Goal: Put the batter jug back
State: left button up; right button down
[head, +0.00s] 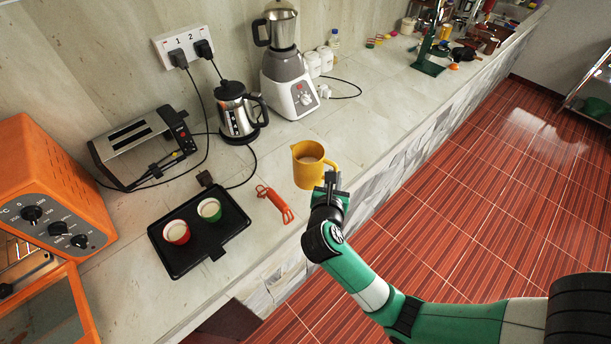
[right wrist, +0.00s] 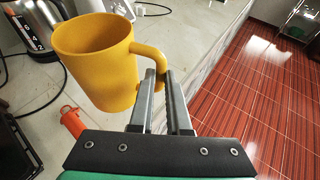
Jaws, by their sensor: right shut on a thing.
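The yellow batter jug (head: 308,168) holds a pale batter and is near the counter's front edge in the head view. My right gripper (head: 332,182) is shut on the jug's handle. The right wrist view shows the jug (right wrist: 97,65) roughly upright, its handle between the fingers of my right gripper (right wrist: 165,85). I cannot tell whether the jug's base touches the counter. My left gripper is not in view.
A red-orange utensil (head: 276,203) lies between tray and jug. A steel kettle (head: 238,112), blender (head: 287,85), toaster (head: 140,145) and orange oven (head: 45,205) stand behind and left.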

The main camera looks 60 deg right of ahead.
jog(key=w+d+f+b, duration=0.2)
jog(key=d+f, duration=0.1)
jog(key=f, duration=0.1)
jog(key=w+d+f+b, duration=0.3)
jog(key=d+f, duration=0.1)
jog(key=w+d+f+b, duration=0.2)
jog(key=w+d+f, duration=0.1)
jog(key=d+f, duration=0.1)
jog(key=shift+w+d+f+b, duration=0.1)
jog(key=shift+d+f+b, duration=0.15)
jog(key=shift+b, duration=0.1)
jog(key=shift+f, duration=0.3)
jog(key=shift+r, duration=0.1)
